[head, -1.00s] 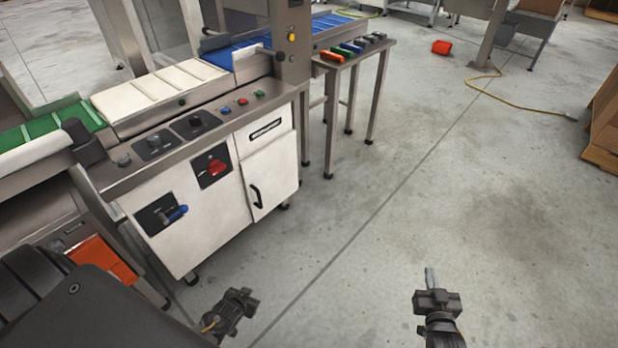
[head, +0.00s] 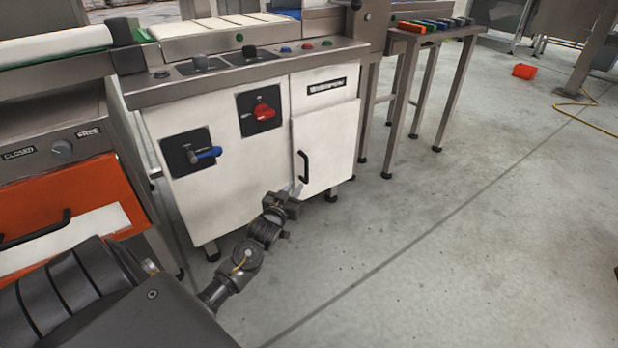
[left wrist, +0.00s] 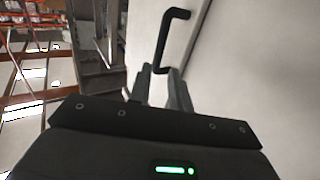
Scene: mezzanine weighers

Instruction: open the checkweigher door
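The checkweigher door (head: 335,145) is a white panel at the lower right of the white cabinet in the head view, and it looks shut. Its black bar handle (head: 304,167) stands upright near the door's left edge. My left gripper (head: 293,187) is just below and left of the handle, with its fingers pointing up toward it. In the left wrist view the fingers (left wrist: 162,88) are apart with nothing between them that I can make out. The handle (left wrist: 163,42) rises just beyond the fingertips, beside the pale door face (left wrist: 245,75). My right gripper is out of view.
A red rotary switch (head: 263,111) and a blue-handled valve (head: 205,154) sit on the cabinet left of the door. An orange drawer unit (head: 70,195) stands at the left. A side table (head: 428,36) is at the back right. The floor right of the door is clear.

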